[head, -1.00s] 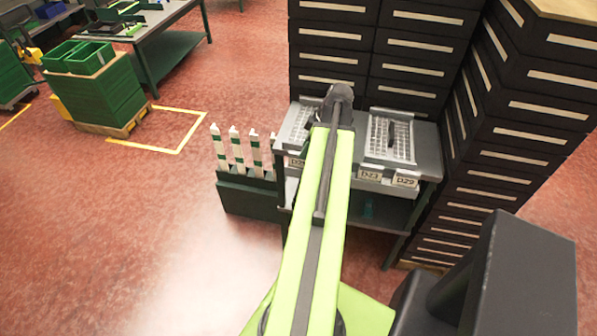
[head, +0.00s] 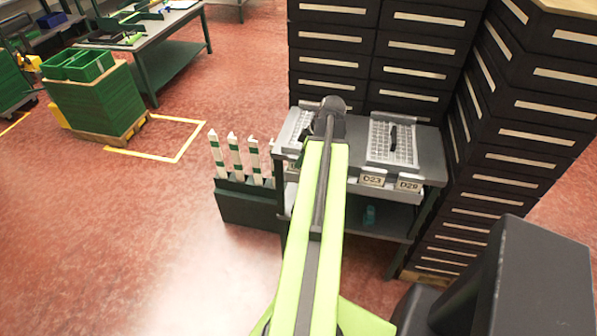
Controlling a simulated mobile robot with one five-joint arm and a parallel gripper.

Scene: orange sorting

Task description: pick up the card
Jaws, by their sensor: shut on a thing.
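Two white cards stand at the front edge of the grey table on the right: one reads D23 (head: 371,181), the other D29 (head: 409,186). My green arm reaches forward over the table, and its dark end is above the left part, between two grey trays. My gripper's jaws do not show; they are hidden behind or below the arm's end. What they hold cannot be seen. The table front left of D23 is largely covered by my arm, so any card there is hidden.
The right grey tray (head: 379,151) and left grey tray (head: 292,128) lie on the table (head: 428,157). Black drawer cabinets (head: 505,155) stand close behind and right. White-and-green posts (head: 234,154) stand left of the table. Open red floor (head: 110,230) lies left.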

